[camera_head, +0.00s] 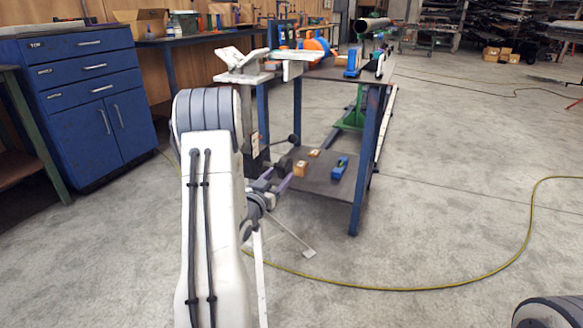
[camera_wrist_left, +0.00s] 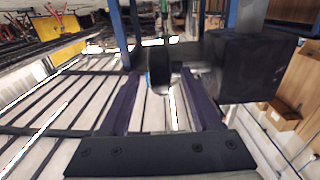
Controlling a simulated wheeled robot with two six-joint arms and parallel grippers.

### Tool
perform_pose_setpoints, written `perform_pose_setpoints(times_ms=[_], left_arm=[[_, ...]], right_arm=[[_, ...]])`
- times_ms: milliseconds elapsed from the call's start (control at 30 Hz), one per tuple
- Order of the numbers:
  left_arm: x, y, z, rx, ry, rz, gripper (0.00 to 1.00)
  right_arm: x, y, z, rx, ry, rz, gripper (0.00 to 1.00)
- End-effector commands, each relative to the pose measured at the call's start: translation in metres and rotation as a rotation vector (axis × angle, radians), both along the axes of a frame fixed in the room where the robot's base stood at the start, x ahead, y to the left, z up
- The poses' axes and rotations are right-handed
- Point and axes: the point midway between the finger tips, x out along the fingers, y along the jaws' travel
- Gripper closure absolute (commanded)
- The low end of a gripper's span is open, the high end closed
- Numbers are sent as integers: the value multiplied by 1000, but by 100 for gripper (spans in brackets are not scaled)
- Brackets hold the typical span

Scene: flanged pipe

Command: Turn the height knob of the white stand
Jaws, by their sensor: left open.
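The white stand (camera_head: 254,75) has a V-shaped top, an upright column and splayed legs on the floor, partly hidden by my left arm. My left gripper (camera_head: 284,174) is low beside its column, fingers open. In the left wrist view the open purple fingers (camera_wrist_left: 163,98) point toward a black knob (camera_wrist_left: 157,62). The knob lies between the finger lines near their tips, with no clear contact. A short shaft joins it to a dark block (camera_wrist_left: 245,65) on the stand. In the head view the knob is hard to separate from the gripper. My right gripper is out of view.
A blue-legged table (camera_head: 357,190) stands just behind the gripper, with wooden blocks (camera_head: 300,168) and a blue tool (camera_head: 339,168) on its lower shelf. A yellow cable (camera_head: 420,289) crosses open floor at right. Blue cabinet (camera_head: 82,125) at left.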

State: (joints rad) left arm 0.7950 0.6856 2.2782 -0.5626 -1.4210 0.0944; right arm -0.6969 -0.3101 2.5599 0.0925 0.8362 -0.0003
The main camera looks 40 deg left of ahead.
Motion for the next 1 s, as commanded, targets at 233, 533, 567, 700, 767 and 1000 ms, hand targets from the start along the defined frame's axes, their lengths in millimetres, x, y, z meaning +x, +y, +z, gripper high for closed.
perform_pose_setpoints(times_ms=[233,533,567,700,767,1000], left_arm=[[48,10,-2,2,-1,-3,35],[78,15,0,0,0,-4,35],[79,15,0,0,0,-4,35],[80,16,0,-1,1,-4,35],[80,16,0,-1,1,-4,35],[79,16,0,0,1,-3,100]], right_arm=[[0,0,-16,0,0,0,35],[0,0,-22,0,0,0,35],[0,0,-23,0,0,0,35],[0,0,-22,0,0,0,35],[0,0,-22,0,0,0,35],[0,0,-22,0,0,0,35]])
